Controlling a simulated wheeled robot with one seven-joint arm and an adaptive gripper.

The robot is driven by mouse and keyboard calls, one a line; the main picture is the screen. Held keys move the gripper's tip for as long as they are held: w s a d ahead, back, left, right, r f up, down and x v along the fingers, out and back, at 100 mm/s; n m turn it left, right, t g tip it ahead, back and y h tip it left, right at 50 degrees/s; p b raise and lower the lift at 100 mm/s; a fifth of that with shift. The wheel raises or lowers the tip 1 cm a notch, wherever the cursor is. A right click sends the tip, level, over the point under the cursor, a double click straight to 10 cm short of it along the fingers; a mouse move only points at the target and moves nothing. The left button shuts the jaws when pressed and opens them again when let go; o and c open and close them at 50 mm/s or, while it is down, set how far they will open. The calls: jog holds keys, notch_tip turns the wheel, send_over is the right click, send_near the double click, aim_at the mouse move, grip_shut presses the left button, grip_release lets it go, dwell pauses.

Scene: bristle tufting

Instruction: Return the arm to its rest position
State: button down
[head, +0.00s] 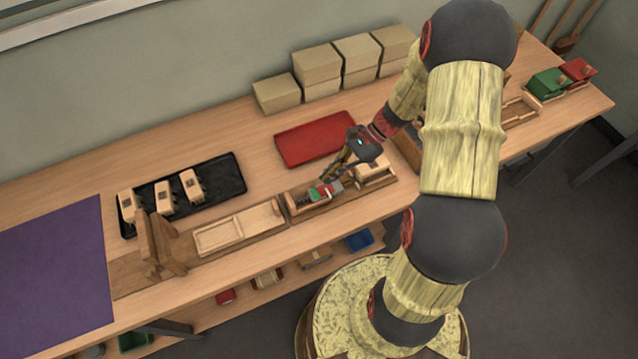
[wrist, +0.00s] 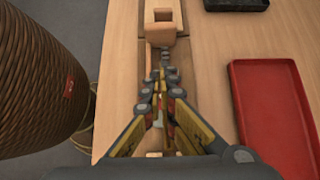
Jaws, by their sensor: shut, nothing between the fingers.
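My gripper (head: 328,177) is shut with nothing between its fingers. In the head view it hangs low over the wooden fixture (head: 292,213) near the front of the bench; I cannot tell whether it touches anything. A small green and red piece (head: 319,193) sits in that fixture, right beside the fingertips. In the wrist view the two fingers of the gripper (wrist: 163,74) meet at their tips. My arm reaches from the base at the bench's front right out over the bench.
A red tray (head: 300,146) lies behind the gripper. A black tray (head: 232,178) with pale wooden blocks is at left, near an upright wooden stand (head: 156,246). Cardboard boxes (head: 318,65) line the wall. A purple mat (head: 55,275) covers the left end. Green (head: 548,83) and red boxes stand far right.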

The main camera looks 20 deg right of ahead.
jog(key=shift+v, duration=1.4)
jog(key=s+d+r+n+g+h, duration=0.1)
jog(key=s+r+n+g+h, duration=0.1)
jog(key=s+r+n+h, duration=0.4)
jog(key=s+a+r+n+t+h, duration=0.1)
jog(key=s+a+r+n+t, duration=0.1)
jog(key=r, duration=0.5)
jog(key=s+a+r+n+t+h, duration=0.1)
jog(key=s+a+r+n+t, duration=0.2)
jog(key=r+n, duration=0.3)
jog(key=s+a+r+n+t+h, duration=0.1)
jog(key=a+r+n, duration=0.3)
jog(key=r, duration=0.5)
jog(key=shift+s+r+t, duration=0.4)
jog(key=shift+s+t, duration=0.4)
jog(key=shift+s, duration=0.1)
